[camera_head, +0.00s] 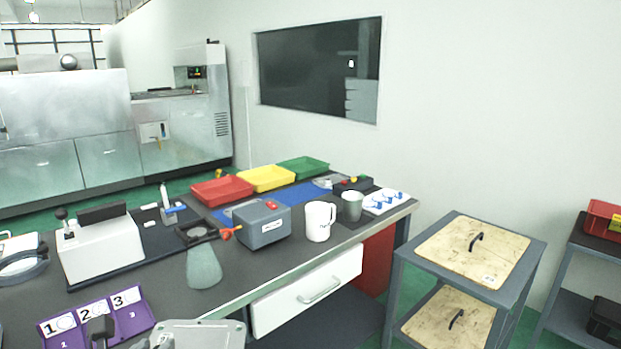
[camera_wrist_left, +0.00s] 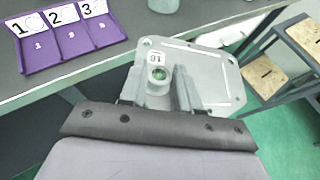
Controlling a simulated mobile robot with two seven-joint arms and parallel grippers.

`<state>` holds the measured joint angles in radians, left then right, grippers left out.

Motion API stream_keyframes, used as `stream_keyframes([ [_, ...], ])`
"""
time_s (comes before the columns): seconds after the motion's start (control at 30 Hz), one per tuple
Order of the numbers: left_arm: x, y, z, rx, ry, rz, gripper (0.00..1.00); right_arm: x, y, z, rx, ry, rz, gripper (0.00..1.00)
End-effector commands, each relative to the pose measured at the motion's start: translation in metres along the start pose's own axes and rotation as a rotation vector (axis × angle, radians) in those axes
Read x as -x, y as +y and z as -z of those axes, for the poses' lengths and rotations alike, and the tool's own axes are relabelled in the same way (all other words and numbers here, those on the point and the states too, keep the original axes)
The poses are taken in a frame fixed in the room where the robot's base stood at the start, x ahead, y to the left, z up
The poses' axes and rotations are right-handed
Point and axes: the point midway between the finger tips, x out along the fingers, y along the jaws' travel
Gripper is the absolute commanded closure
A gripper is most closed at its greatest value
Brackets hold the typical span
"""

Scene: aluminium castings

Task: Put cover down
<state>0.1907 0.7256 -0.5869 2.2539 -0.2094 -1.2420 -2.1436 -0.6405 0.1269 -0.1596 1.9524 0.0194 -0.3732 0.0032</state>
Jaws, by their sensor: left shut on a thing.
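The cover is a flat light-grey metal casting with rounded corners, bolt holes and a raised round boss beside a small number label. It shows in the left wrist view (camera_wrist_left: 215,80) and at the bottom edge of the head view (camera_head: 205,335), partly cut off. My left gripper (camera_wrist_left: 157,98) is shut on the cover around the boss. It holds the cover near the table's front edge, right of the purple tray (camera_wrist_left: 72,42). Whether the cover touches anything below is not clear. My right gripper is not in view.
The purple tray with numbered compartments (camera_head: 60,335) lies at the table's front left. A white-grey device (camera_head: 100,250), a grey box (camera_head: 262,228), a white mug (camera_head: 318,222) and coloured trays (camera_head: 265,179) stand behind. A cart with a wooden top (camera_head: 450,252) stands right. Dark table (camera_head: 240,275) shows some bare room.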

Motion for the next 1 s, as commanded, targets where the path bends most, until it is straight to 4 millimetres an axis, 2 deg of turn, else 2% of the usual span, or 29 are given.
stream_keyframes([
  [0.1,0.025,-0.022,0.011,-0.030,-0.005,0.072,1.00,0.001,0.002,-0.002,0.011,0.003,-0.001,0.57],
  [0.3,0.043,-0.035,0.018,-0.052,-0.008,0.118,1.00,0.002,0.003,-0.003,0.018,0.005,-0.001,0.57],
  [1.0,0.043,-0.035,0.018,-0.056,-0.009,0.118,1.00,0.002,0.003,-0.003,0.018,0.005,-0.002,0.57],
])
